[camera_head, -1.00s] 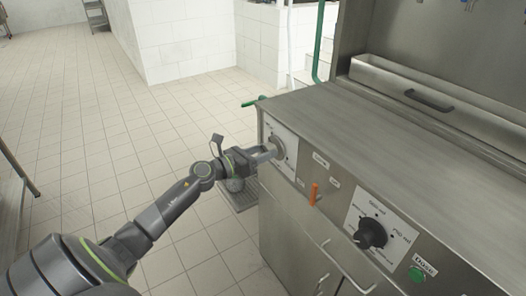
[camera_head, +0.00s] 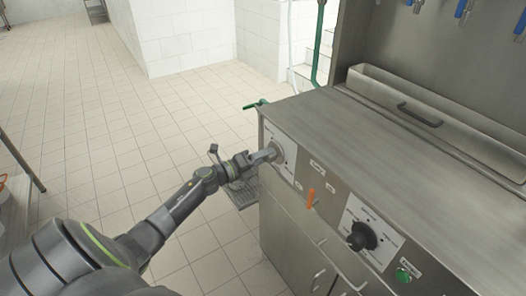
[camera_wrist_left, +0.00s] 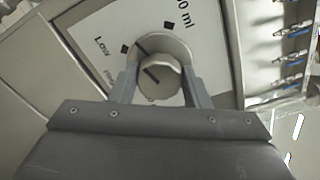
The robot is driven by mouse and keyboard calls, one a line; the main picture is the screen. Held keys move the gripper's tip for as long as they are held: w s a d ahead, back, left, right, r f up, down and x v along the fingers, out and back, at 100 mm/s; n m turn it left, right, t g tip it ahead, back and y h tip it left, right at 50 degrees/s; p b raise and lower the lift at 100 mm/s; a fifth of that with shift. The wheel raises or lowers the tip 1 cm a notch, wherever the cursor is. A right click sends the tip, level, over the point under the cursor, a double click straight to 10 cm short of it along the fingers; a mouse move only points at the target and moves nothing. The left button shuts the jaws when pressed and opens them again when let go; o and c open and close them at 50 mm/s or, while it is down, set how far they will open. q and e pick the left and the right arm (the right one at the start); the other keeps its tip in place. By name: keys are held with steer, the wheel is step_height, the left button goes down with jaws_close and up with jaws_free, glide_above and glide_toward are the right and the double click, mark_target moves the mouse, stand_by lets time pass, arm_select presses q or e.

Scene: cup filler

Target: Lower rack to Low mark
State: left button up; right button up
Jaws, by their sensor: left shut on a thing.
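A round grey knob (camera_wrist_left: 160,76) with a dark pointer line sits on a white dial plate (camera_wrist_left: 112,24) in the left wrist view. The plate carries a "Low" mark and an "ml" label with black squares. The pointer line aims toward the upper left, near the square by "Low". My left gripper (camera_head: 268,154) is shut on this knob, one finger on each side. In the head view the plate (camera_head: 290,147) is at the left end of the steel cabinet front, and the gripper partly hides the knob. My right gripper is not in view.
Blue taps (camera_head: 462,8) hang at the back.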

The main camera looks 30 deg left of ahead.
arm_select(q)
steer(key=shift+n+p, duration=1.55)
steer(key=shift+n, duration=1.45)
steer(key=o, duration=1)
steer(key=shift+f, duration=0.1)
steer(key=shift+c, duration=0.2)
steer(key=b+v, duration=0.2)
steer(key=v, duration=1.5)
steer(key=shift+b, duration=0.35)
